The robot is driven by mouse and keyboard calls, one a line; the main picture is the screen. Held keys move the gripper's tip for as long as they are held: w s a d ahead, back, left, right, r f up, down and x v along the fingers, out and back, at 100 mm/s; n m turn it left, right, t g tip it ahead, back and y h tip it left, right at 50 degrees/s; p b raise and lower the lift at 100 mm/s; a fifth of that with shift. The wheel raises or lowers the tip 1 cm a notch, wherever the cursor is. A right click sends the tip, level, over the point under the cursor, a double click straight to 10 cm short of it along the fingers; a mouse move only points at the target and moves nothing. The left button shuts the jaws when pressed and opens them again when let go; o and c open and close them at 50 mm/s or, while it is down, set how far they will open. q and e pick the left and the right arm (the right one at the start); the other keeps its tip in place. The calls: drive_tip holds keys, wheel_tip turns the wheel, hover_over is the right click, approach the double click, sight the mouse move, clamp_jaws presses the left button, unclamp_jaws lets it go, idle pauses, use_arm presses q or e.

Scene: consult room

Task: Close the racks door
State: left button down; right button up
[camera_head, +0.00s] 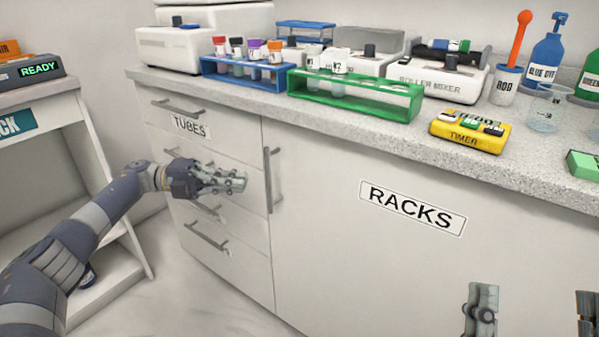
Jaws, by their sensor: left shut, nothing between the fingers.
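The racks door (350,255) is a white cabinet panel under the counter, with a RACKS label (412,208) and a vertical grey handle (268,180) near its left edge. The door looks flush with the cabinet front, and no open gap shows. My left gripper (242,182) is shut and empty, in front of the tubes drawers and just left of the door handle, apart from it in the picture. My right gripper (534,310) shows only as two widely spaced fingers at the bottom right, open, in front of the door's lower part.
The tubes drawers (222,240) are left of the door. The counter (235,97) above holds a blue rack (240,80), a green rack (350,103), a yellow timer (468,133) and bottles. A white shelf unit (85,150) stands at the left.

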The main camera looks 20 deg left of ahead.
use_arm(q)
drive_tip(key=v, duration=0.6)
drive_tip(key=shift+a, duration=0.4)
drive_tip(key=shift+s, duration=0.1)
drive_tip(key=shift+a, duration=0.1)
